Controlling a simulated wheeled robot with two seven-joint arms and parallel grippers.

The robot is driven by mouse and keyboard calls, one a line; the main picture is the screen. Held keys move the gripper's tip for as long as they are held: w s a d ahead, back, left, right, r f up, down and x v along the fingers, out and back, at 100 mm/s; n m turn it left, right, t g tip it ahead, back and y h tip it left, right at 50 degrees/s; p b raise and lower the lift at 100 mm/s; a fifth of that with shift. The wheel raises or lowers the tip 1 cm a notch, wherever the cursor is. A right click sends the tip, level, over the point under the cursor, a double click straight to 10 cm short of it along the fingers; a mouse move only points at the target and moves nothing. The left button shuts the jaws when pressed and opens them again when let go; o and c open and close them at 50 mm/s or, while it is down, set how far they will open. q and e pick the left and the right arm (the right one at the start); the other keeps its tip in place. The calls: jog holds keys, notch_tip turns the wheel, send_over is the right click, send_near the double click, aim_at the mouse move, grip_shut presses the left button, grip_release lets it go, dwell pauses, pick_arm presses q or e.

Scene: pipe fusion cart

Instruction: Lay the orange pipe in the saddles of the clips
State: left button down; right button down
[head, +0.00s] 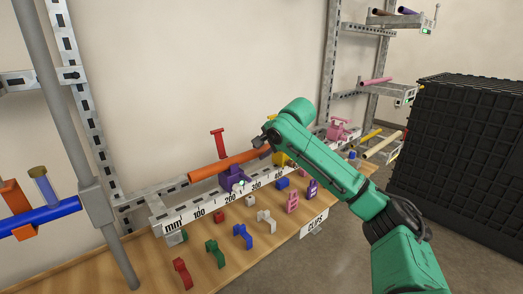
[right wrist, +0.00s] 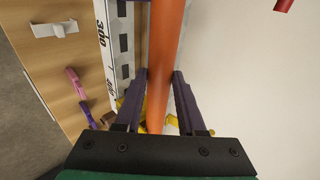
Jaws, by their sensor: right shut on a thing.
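The orange pipe (head: 215,168) runs along the ruler rail, its left end free in the air. My right gripper (head: 266,147) is shut on it near its right end; the right wrist view shows the pipe (right wrist: 168,45) between the two fingers (right wrist: 158,100). A purple clip (head: 232,181) stands on the rail under the pipe's middle. A yellow clip (head: 280,158) stands by the gripper, partly hidden by my arm. A pink clip (head: 338,130) stands farther right. I cannot tell whether the pipe touches the saddles. My left gripper is out of view.
The ruler rail (head: 178,218) runs along the wooden bench (head: 150,270). Loose clips of several colours lie in front, including a red one (head: 182,273). A red T-shaped piece (head: 218,143) rises behind the pipe. A blue pipe (head: 40,219) is at left; a black crate (head: 455,130) at right.

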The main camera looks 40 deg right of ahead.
jog(key=shift+c, duration=2.1)
grip_release()
jog(key=shift+s, duration=0.1)
jog(key=shift+s+r, duration=0.25)
jog(key=shift+r, duration=0.05)
jog(key=b+v, duration=0.1)
jog(key=v, duration=1.2)
jog(key=shift+s+r+b, duration=0.25)
jog(key=shift+b, duration=0.1)
jog(key=shift+a, duration=0.15)
